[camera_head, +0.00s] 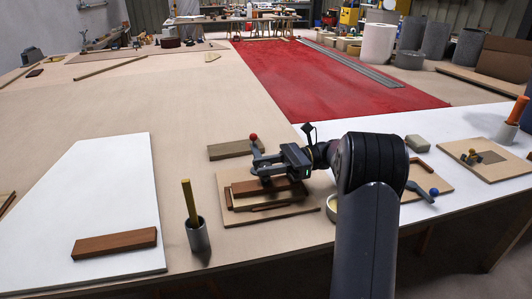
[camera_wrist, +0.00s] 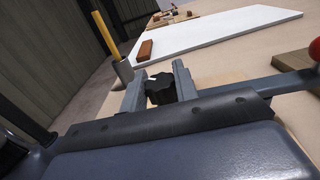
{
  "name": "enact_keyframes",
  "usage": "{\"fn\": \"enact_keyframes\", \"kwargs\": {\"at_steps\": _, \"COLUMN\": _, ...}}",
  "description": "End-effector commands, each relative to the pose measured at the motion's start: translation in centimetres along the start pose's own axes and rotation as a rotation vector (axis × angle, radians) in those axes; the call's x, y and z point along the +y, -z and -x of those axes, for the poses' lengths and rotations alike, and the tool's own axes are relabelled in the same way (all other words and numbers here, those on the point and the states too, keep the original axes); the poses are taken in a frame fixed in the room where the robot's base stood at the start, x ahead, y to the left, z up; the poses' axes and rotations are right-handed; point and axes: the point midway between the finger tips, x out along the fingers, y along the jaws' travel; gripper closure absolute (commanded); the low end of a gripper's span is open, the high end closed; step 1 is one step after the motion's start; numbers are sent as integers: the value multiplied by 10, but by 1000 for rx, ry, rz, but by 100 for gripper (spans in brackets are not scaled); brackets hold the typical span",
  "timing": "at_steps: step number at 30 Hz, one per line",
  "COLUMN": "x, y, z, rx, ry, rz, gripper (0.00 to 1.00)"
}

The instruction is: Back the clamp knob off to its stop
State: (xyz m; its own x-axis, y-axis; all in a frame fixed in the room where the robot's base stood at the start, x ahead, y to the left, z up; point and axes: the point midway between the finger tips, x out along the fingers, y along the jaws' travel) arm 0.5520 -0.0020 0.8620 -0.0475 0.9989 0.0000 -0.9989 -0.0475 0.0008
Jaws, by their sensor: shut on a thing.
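The clamp knob (camera_wrist: 160,88) is black and lobed. In the wrist view it sits between the two grey fingers of my gripper (camera_wrist: 158,90), which are shut on it from both sides. A grey lever (camera_wrist: 265,84) with a red ball end (camera_wrist: 315,50) shows at the right of the wrist view. The red ball also shows in the head view (camera_head: 253,137), just behind my gripper. Most of the clamp body is hidden.
A brown wood block (camera_head: 268,189) lies on the board under my gripper. A grey cup (camera_head: 198,235) with a yellow-handled tool stands to the left. A white panel (camera_head: 115,185) carries a reddish block (camera_head: 115,242).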

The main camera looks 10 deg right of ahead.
Motion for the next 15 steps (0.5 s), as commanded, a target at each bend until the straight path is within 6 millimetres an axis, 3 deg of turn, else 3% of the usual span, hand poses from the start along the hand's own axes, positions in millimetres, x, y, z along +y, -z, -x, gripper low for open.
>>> {"fn": "enact_keyframes", "kwargs": {"at_steps": 1, "x": -1, "y": -9, "z": 0, "rx": -2, "ry": -8, "rz": 0, "gripper": 94}}
{"fn": "enact_keyframes", "kwargs": {"at_steps": 15, "x": -1, "y": -11, "z": 0, "rx": -2, "ry": -87, "rz": 0, "gripper": 94}}
